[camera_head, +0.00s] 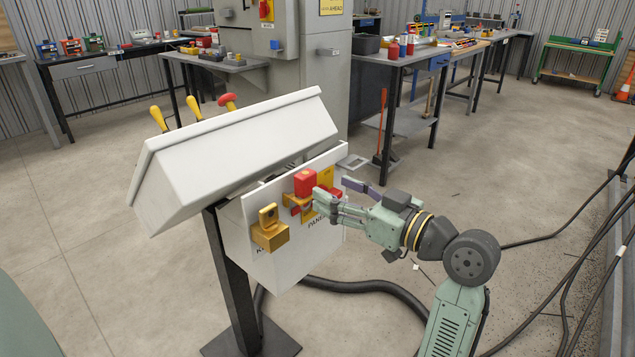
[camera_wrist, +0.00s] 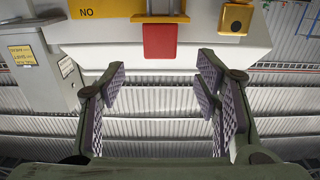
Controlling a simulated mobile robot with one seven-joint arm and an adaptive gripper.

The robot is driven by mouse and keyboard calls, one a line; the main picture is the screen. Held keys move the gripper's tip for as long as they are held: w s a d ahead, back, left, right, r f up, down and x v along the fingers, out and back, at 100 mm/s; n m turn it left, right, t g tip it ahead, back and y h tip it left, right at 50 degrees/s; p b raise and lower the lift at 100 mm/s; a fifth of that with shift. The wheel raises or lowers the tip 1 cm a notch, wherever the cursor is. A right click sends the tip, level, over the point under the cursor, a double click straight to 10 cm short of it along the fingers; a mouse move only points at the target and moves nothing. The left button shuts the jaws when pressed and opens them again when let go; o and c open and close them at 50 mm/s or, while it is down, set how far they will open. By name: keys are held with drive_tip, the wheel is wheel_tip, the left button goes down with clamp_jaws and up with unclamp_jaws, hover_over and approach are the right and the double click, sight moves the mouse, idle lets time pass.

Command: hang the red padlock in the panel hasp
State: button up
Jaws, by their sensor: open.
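The red padlock (camera_head: 305,183) appears as a red block above a yellow bracket on the white panel front. In the wrist view, which looks upside down, the red block (camera_wrist: 159,42) adjoins a yellow bracket with grey metal around it. I cannot tell whether its shackle passes through the hasp. My gripper (camera_head: 332,198) is just right of the block, close to the panel. In the wrist view my gripper (camera_wrist: 161,95) has its fingers apart with nothing between them. Another bit of red by the fingers is partly hidden.
A yellow block on a bracket (camera_head: 269,232) projects from the panel at left. The white sloping console (camera_head: 235,150) stands above, with yellow and red levers behind. Workbenches are at the back. A black hose and cables lie on the floor.

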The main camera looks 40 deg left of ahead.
drive_tip(key=d, duration=0.3)
drive_tip(key=shift+s+d, duration=0.2)
drive_tip(key=shift+d, duration=0.1)
